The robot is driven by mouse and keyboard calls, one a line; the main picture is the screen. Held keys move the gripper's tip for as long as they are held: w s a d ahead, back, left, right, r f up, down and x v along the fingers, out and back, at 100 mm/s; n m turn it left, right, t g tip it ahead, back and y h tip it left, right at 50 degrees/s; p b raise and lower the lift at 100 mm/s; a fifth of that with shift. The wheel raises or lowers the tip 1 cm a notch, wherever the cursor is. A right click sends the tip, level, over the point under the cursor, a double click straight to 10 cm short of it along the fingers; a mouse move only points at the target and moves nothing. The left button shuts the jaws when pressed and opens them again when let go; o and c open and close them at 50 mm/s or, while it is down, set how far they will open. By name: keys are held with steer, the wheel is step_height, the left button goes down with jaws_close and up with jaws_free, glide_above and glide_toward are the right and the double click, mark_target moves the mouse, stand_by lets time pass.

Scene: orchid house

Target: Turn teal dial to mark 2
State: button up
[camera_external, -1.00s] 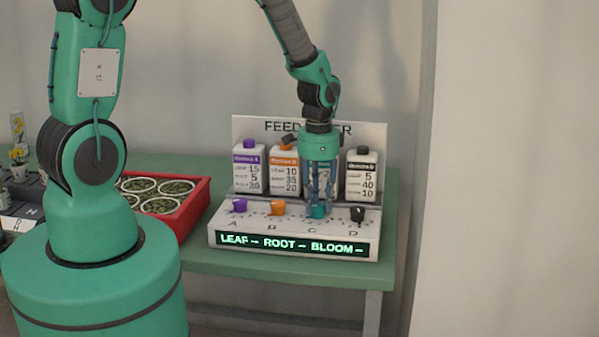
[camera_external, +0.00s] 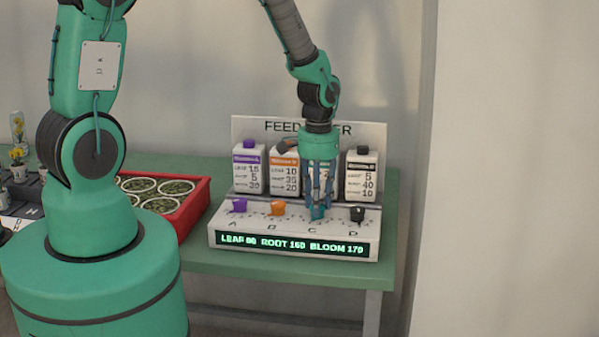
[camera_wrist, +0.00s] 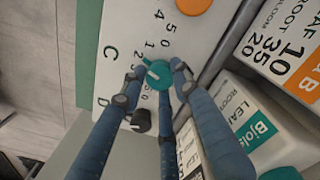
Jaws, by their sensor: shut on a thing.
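The teal dial (camera_external: 317,213) is on the sloping front of the feed mixer panel, third from the left, above the letter C. In the wrist view my fingertips (camera_wrist: 157,71) touch the dial from both sides. I cannot tell exactly which mark the pointer meets. The green display (camera_external: 292,245) shows numbers for leaf, root and bloom.
A purple dial (camera_external: 239,205) and an orange dial (camera_external: 278,208) are left of the teal one. A black dial (camera_external: 357,213) is close on its right. Bottles stand behind, including a black-capped one (camera_external: 361,176). A red tray (camera_external: 203,193) is left of the panel.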

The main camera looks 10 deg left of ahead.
stand_by(0.4)
steer(key=o, duration=1.2)
steer(key=shift+r, duration=0.2)
step_height(320, 180, up, 12)
steer(key=shift+f, duration=0.15)
